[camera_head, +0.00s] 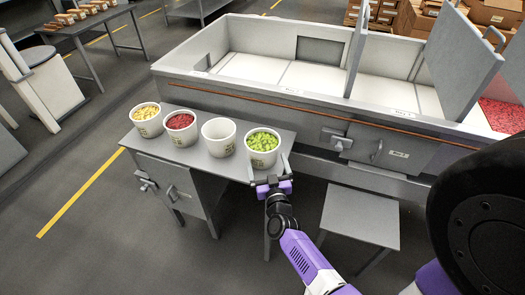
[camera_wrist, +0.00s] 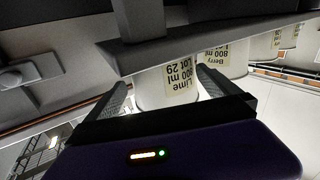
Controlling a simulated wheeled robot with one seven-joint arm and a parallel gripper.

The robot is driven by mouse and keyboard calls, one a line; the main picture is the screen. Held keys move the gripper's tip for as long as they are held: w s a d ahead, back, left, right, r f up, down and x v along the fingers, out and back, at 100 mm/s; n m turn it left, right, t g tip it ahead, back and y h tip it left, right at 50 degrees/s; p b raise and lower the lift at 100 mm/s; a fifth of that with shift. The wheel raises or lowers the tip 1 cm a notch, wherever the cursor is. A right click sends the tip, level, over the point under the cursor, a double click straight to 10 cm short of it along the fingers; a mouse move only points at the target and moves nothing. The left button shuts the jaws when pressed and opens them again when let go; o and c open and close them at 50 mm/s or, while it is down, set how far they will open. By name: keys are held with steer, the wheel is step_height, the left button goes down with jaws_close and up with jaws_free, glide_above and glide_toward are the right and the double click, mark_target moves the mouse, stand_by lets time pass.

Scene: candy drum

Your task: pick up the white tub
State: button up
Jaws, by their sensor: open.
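The white tub (camera_head: 219,136), which looks empty or white inside, stands upright on the grey table (camera_head: 205,165), third from the left in a row. To its right stands a tub of green candy (camera_head: 263,148). My gripper (camera_head: 267,163) is open at the table's right front edge, with its fingers to either side of the green tub's lower part. In the wrist view my gripper (camera_wrist: 162,82) has a tub labelled Lime (camera_wrist: 155,92) between its fingers, seen upside down. I cannot tell whether the fingers touch it. The white tub is not clearly identifiable there.
Tubs of red (camera_head: 181,127) and yellow (camera_head: 147,119) candy stand left of the white tub. A long grey trough (camera_head: 290,95) with raised lids runs behind the table. A low grey stool (camera_head: 360,217) stands to the right. The floor at front left is clear.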

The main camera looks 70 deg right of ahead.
mark_target(260, 139)
steer(key=x, duration=0.6)
steer(key=shift+w+r, duration=0.2)
steer(key=shift+w, duration=0.05)
steer(key=shift+a, duration=0.1)
steer(key=c, duration=1.7)
steer(key=shift+r, duration=0.2)
steer(key=shift+c, duration=0.3)
